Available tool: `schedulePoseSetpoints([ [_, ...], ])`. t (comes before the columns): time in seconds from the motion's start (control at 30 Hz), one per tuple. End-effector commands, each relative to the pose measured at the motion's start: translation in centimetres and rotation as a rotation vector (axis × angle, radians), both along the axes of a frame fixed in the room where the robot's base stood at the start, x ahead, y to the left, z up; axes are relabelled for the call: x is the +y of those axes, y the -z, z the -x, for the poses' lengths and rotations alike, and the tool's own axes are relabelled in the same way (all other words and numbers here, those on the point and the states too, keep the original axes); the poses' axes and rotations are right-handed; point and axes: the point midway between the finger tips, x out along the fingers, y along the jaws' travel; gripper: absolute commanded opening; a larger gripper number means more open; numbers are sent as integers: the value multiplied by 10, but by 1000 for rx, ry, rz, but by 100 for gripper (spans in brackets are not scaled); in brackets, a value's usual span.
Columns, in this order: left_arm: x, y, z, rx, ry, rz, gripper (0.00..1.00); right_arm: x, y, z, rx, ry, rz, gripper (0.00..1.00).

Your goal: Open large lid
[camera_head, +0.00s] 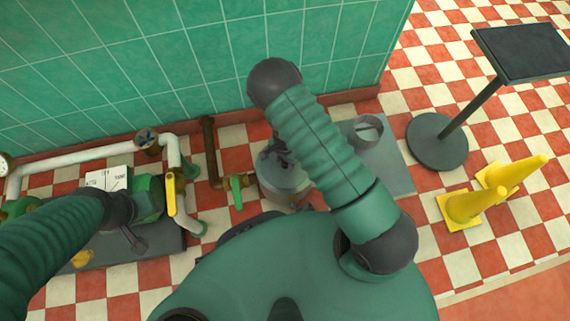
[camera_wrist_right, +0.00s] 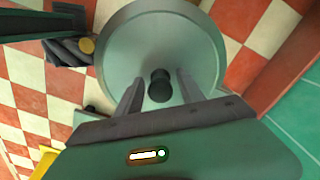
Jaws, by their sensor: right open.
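A large round grey-green metal lid (camera_wrist_right: 205,45) fills the upper middle of the right wrist view, with a dark knob (camera_wrist_right: 160,86) at its centre. My right gripper (camera_wrist_right: 160,92) is open, with one finger on each side of the knob; contact cannot be made out. In the head view the grey round vessel (camera_head: 288,186) is partly hidden behind my right arm. My right gripper (camera_head: 277,150) shows there only in part, over the vessel. My left gripper (camera_head: 132,238) is at the lower left, small and dark, its jaws unclear.
White pipes (camera_head: 85,158) with a yellow-handled valve (camera_head: 171,192) stand at the left. A green-handled valve (camera_head: 236,190) is left of the vessel. A grey platform (camera_head: 392,165) lies right of it. A stand (camera_head: 437,142) and yellow cones (camera_head: 465,207) are farther right. A green tiled wall (camera_head: 150,60) closes the back.

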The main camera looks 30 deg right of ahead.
Motion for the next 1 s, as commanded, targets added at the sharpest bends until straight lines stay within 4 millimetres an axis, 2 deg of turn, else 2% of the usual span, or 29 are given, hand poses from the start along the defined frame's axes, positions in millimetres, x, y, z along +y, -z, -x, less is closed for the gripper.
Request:
schedulePoseSetpoints([
  [0.03,0,3,0,0,0,0,36,0,5,0,0,-1,0,45],
  [0.3,0,2,0,0,0,0,36,0,4,0,0,-1,0,45],
  [0.6,0,2,0,0,0,0,36,0,4,0,0,-1,0,6],
  [0.67,0,2,0,0,0,0,36,0,4,0,-1,-1,1,0],
  [1.0,0,2,0,0,0,0,36,0,4,-1,-1,-1,1,0],
])
